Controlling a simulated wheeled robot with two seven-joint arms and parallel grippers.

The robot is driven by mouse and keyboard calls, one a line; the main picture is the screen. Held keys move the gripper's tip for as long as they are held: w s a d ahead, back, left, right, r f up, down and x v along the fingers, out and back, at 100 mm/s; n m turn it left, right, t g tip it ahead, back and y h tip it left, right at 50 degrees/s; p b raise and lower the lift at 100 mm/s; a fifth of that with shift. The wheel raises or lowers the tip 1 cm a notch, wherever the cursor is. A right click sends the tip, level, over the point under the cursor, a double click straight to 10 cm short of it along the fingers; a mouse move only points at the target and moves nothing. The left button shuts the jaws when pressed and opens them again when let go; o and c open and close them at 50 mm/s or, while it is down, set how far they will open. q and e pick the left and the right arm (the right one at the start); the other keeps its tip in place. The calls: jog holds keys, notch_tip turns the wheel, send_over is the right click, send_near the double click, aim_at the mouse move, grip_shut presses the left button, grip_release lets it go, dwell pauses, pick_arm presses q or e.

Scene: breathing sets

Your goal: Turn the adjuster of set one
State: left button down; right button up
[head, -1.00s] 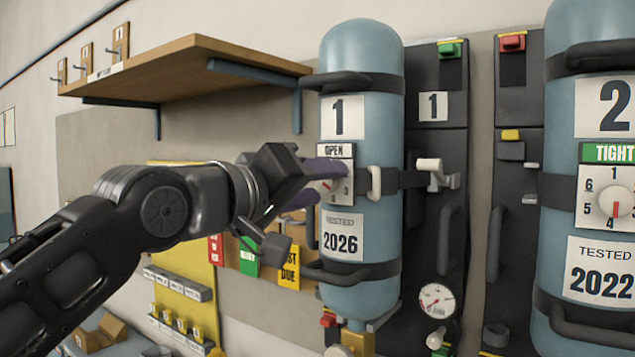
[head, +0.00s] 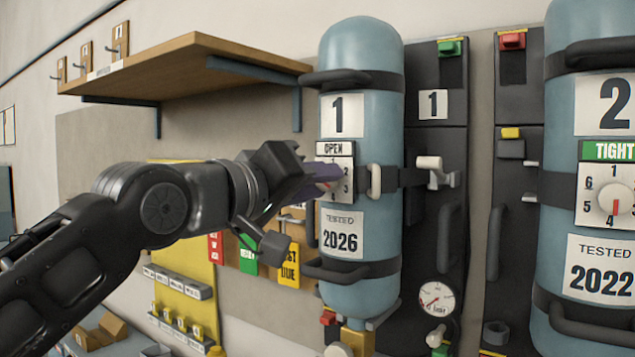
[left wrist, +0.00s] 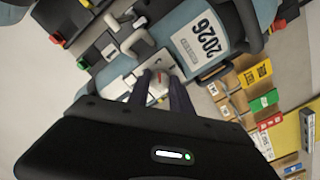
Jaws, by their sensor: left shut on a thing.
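Set one is a blue cylinder (head: 362,100) strapped to a dark back plate, with a "1" label, an "OPEN" plate (head: 335,149) and a "TESTED 2026" label (head: 342,240). Its adjuster is a pale dial on that plate, mostly hidden behind my fingers in the head view. In the left wrist view the adjuster (left wrist: 158,88) shows a red mark between the fingers. My left gripper (head: 326,174) reaches in from the left and is shut on the adjuster; its purple fingers also show in the left wrist view (left wrist: 160,90). The dial's exact setting is hidden. My right gripper is not in view.
Set two's cylinder (head: 590,130) stands at the right with a "TIGHT" dial (head: 614,201). A white lever (head: 434,170) and a gauge (head: 436,298) sit right of set one. A wooden shelf (head: 190,62) overhangs my left arm. Coloured tags (head: 248,256) hang below the gripper.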

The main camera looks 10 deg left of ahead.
pick_arm(q)
jog(key=shift+m, duration=0.3)
jog(key=m+b, duration=0.2)
jog(key=m, duration=0.9)
dwell(0.4)
jog(key=c, duration=1.1)
grip_release()
jog(key=shift+c, duration=0.2)
jog(key=shift+b, duration=0.3)
